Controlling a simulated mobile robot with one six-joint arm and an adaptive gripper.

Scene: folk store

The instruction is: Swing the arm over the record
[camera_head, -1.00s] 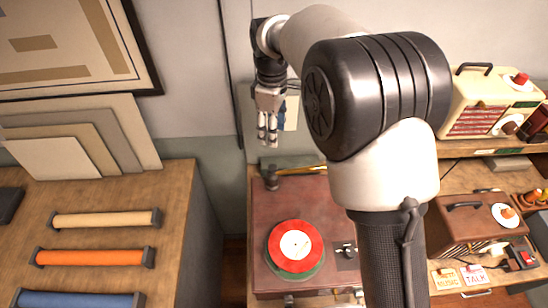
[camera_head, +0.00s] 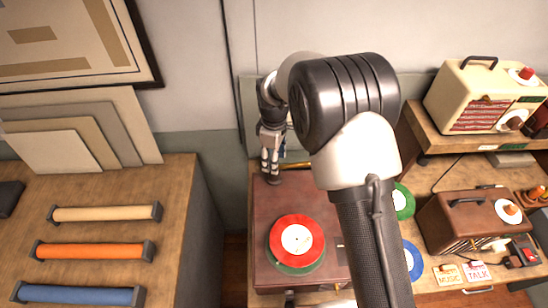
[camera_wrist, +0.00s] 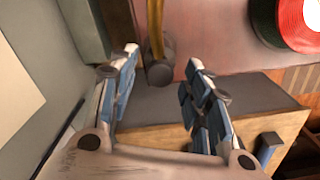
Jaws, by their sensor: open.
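The red record (camera_head: 296,239) lies on the turntable's platter, on the brown-red record player (camera_head: 262,205). It also shows at the top right of the wrist view (camera_wrist: 299,22). The brass tonearm (camera_head: 297,165) lies along the player's back edge, away from the record. In the wrist view the tonearm (camera_wrist: 155,25) ends in a dark round knob (camera_wrist: 160,75). My gripper (camera_head: 271,174) points down over this knob end. In the wrist view my gripper (camera_wrist: 163,58) is open, with the knob between its fingers and clear space on both sides. Contact is not visible.
Green (camera_head: 402,201) and blue (camera_head: 412,260) records lie right of the player, partly behind my arm. A brown radio (camera_head: 468,222) and the MUSIC and TALK cards (camera_head: 476,273) are farther right. A wooden counter (camera_head: 178,215) with coloured rolls stands left. The wall is close behind.

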